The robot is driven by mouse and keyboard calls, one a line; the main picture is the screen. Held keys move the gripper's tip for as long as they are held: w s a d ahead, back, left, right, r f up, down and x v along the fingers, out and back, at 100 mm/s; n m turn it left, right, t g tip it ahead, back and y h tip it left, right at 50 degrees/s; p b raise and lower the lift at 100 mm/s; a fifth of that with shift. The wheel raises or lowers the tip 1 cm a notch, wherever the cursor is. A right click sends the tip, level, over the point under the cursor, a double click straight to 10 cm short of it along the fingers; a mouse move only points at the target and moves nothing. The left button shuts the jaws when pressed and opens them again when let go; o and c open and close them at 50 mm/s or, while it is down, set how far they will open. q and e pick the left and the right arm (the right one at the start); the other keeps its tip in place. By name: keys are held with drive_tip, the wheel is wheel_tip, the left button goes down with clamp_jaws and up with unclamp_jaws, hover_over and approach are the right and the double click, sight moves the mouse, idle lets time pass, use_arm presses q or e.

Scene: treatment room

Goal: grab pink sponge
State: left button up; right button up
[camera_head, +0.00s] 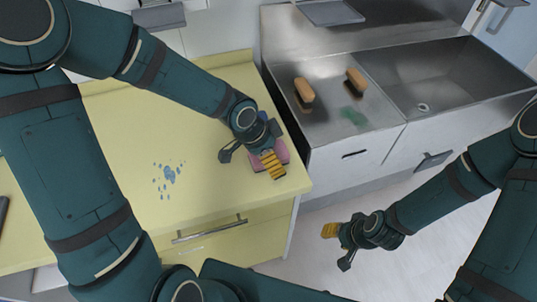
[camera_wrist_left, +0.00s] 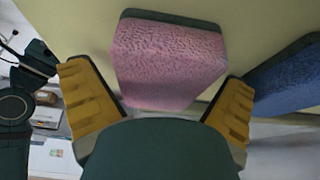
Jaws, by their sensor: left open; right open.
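The pink sponge (camera_head: 283,152) lies on the yellow counter near its right edge, partly hidden under my left gripper in the head view. In the left wrist view the pink sponge (camera_wrist_left: 168,65) has a dark backing and sits between the two yellow fingers of my left gripper (camera_wrist_left: 160,108). That gripper (camera_head: 250,163) is open, with a finger on either side of the sponge and no clear grip on it. My right gripper (camera_head: 337,242) is open and empty, over the floor in front of the sink cabinet.
A blue sponge (camera_wrist_left: 288,78) lies right beside the pink one. The yellow counter (camera_head: 215,185) has blue spots and is clear at its front. A steel sink (camera_head: 440,85) stands to the right, with two orange-brown objects (camera_head: 304,90) on its drainboard (camera_head: 335,125).

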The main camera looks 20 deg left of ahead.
use_arm(q)
drive_tip(key=c, duration=0.6)
drive_tip(key=shift+c, duration=0.2)
